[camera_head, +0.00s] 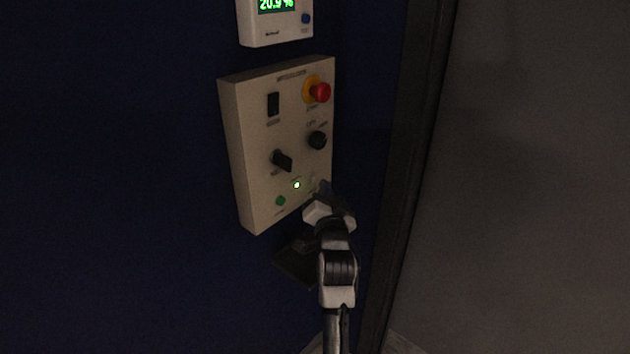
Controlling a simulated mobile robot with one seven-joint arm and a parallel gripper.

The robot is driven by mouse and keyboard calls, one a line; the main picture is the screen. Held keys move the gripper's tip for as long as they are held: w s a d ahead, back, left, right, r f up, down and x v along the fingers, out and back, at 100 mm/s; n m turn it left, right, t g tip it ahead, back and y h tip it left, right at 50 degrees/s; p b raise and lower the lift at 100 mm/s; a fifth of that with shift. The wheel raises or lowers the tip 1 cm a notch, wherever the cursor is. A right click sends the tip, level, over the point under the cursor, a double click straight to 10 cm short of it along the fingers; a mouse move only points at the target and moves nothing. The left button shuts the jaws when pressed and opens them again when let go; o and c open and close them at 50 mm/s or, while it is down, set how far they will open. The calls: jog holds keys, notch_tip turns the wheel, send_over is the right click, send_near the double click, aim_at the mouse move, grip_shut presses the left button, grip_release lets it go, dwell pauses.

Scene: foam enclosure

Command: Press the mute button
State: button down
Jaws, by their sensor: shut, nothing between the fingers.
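A beige control panel (248,150) is mounted on the dark blue wall. It carries a red mushroom button (320,92) on a yellow ring, a black rocker switch (273,104), a black round knob (317,140), a black rotary switch (282,160), a lit green lamp (296,185) and a small green button (280,201). The labels are too small to read, so I cannot tell which control is mute. My gripper (322,190) is shut and empty at the panel's lower right corner. It and my wrist hide part of that corner. I cannot tell whether the fingertips touch the panel.
A white meter (275,32) with a green display reading 20.9 % and a blue button hangs above the panel. A dark vertical post (405,150) stands right of the panel, with a grey wall (530,180) beyond it. The blue wall left of the panel is clear.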

jog(key=shift+a, duration=0.15)
dwell(0.5)
jog(key=shift+w+a, duration=0.2)
jog(key=shift+w, duration=0.05)
jog(key=shift+w+a+p, duration=0.2)
jog(key=shift+a+p, duration=0.1)
jog(key=shift+p, duration=0.05)
dwell(0.7)
jog(key=shift+s+d, duration=0.5)
jog(key=shift+d, duration=0.1)
jog(key=shift+s+d+b, duration=0.45)
jog(key=shift+s+d, duration=0.3)
jog(key=shift+d, duration=0.3)
jog(key=shift+s+d+b, duration=0.4)
jog(key=shift+s+d, duration=0.3)
jog(key=shift+d, duration=0.3)
jog(key=shift+f, duration=0.1)
